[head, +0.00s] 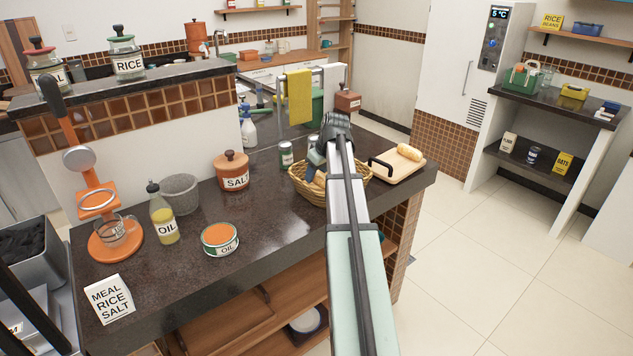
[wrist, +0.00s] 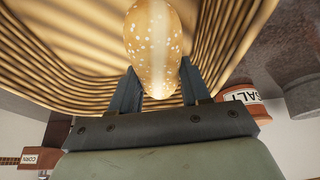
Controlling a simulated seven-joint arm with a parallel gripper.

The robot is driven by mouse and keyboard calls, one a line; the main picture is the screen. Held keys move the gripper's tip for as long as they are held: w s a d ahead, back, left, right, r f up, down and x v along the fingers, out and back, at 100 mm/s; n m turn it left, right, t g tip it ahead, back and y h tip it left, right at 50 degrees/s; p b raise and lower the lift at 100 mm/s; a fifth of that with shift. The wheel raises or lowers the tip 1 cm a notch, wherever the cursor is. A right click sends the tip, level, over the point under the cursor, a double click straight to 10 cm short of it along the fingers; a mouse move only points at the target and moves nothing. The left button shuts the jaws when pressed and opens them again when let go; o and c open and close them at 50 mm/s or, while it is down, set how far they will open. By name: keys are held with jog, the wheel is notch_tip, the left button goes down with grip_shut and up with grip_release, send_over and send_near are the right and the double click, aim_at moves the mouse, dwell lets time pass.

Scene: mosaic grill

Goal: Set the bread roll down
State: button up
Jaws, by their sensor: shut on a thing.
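A seeded golden bread roll (wrist: 153,42) is between the two fingers of my gripper (wrist: 158,78) in the wrist view. The gripper is shut on it. The ribbed wall of the wicker basket (wrist: 65,55) fills much of that view behind the roll. In the head view my gripper (head: 317,152) points down at the wicker basket (head: 311,194) on the dark counter. Brown bread (head: 319,178) shows beside the fingers there, partly hidden by my arm. I cannot tell whether the held roll touches the basket's bottom.
A cutting board (head: 385,172) with a yellowish loaf (head: 410,152) on it lies right of the basket. An oil tin (head: 220,239) is nearer the front. The counter's front middle is clear.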

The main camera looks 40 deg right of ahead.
aim_at(316, 181)
jog(key=shift+f, duration=1.55)
jog(key=shift+f, duration=0.15)
jog(key=o, duration=1)
jog(key=shift+o, duration=0.2)
jog(key=v, duration=1.2)
